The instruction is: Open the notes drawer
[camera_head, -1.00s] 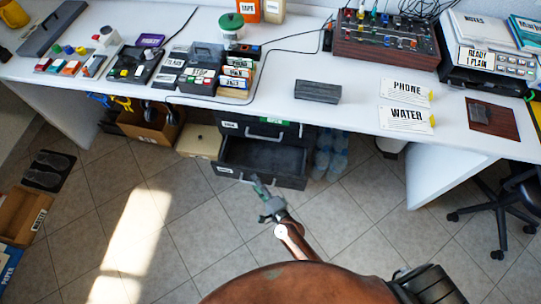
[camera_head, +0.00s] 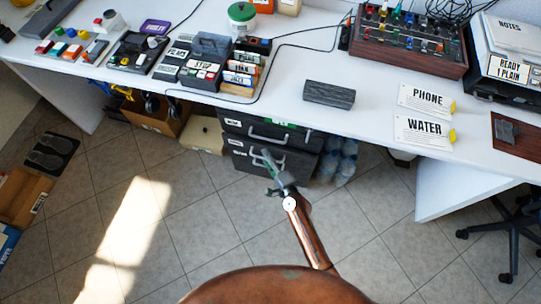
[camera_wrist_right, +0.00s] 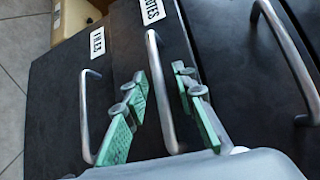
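The black drawer cabinet (camera_head: 253,168) stands under the white desk. Its fronts look shut in the head view. In the right wrist view the notes drawer (camera_wrist_right: 130,50) carries a white "NOTES" label (camera_wrist_right: 152,11) and a silver bar handle (camera_wrist_right: 153,62). My right gripper (camera_head: 268,160) is at the cabinet front. In the wrist view its green-padded fingers (camera_wrist_right: 160,115) are apart, one on each side of the notes handle. I cannot tell whether they touch it. My left gripper is not in view.
Other handles lie close on either side: one on a labelled drawer (camera_wrist_right: 86,115), one on another front (camera_wrist_right: 285,55). Water bottles (camera_head: 338,160) stand right of the cabinet, a cream box (camera_head: 203,134) left of it. The tiled floor in front is clear.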

